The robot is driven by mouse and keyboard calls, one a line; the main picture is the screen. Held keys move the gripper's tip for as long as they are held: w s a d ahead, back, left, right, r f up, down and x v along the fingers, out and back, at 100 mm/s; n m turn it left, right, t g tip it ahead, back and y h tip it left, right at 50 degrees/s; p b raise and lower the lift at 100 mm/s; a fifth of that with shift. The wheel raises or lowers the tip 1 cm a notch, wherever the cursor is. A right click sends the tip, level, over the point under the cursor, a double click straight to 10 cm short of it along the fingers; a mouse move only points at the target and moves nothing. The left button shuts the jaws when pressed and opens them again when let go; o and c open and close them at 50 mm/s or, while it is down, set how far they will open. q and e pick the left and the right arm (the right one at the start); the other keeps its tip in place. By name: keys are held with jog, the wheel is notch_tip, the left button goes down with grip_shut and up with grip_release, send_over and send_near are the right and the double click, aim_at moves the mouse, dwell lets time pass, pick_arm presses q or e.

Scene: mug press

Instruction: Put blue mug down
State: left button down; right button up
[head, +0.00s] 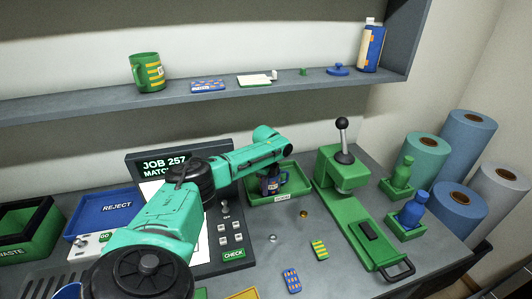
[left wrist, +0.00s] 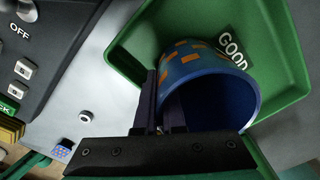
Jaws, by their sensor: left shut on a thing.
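The blue mug (left wrist: 245,98) with orange marks is in the left wrist view, tilted so that its open mouth faces the camera. My left gripper (left wrist: 172,98) is shut on its wall near the rim. The mug is over or in the green tray (left wrist: 285,25) labelled GOOD; I cannot tell whether it touches the tray floor. In the head view the mug (head: 270,185) shows dark and partly hidden below my left gripper (head: 274,168), within the outline of the green tray (head: 307,192). My right gripper is in neither view.
A green press (head: 343,172) stands just right of the tray. The blue REJECT tray (head: 105,212) and a green WASTE bin (head: 28,230) are at the left. A control panel (head: 230,240) lies in front. A green mug (head: 147,72) stands on the shelf (head: 220,95) above.

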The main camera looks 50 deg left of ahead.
pick_arm(q)
jog(key=c, duration=1.3)
grip_release()
jog(key=shift+f, duration=0.1)
notch_tip(320, 180, up, 12)
jog(key=shift+r+b, duration=0.2)
jog(key=shift+b, duration=0.95)
jog(key=shift+f, duration=0.15)
